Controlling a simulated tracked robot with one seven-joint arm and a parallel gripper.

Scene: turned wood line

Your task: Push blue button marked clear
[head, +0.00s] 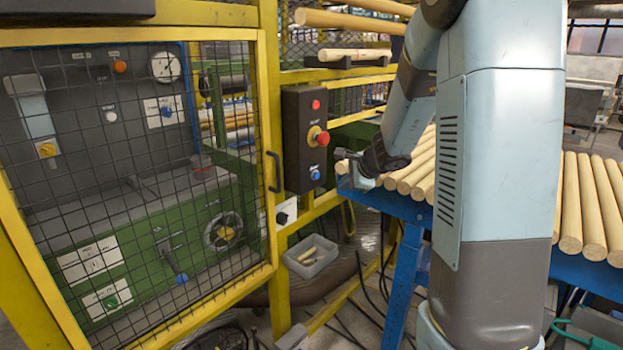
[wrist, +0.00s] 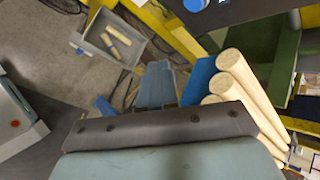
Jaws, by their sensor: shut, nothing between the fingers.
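A black control box (head: 305,138) is mounted on the yellow frame post. It carries a small red button at the top, a red mushroom button with a yellow base (head: 318,136) in the middle, and a blue button (head: 315,174) at the bottom. The labels are too small to read. In the wrist view, a blue button (wrist: 195,4) shows at the top edge. My gripper (head: 352,174) is shut and empty, just right of the box at about the blue button's height. It appears apart from the button.
Wooden rods (head: 420,168) lie on a blue table (head: 382,208) behind and below my gripper. A yellow mesh door with a black handle (head: 274,172) stands left of the box. A grey bin (head: 310,265) holding wood pieces sits low down below the box.

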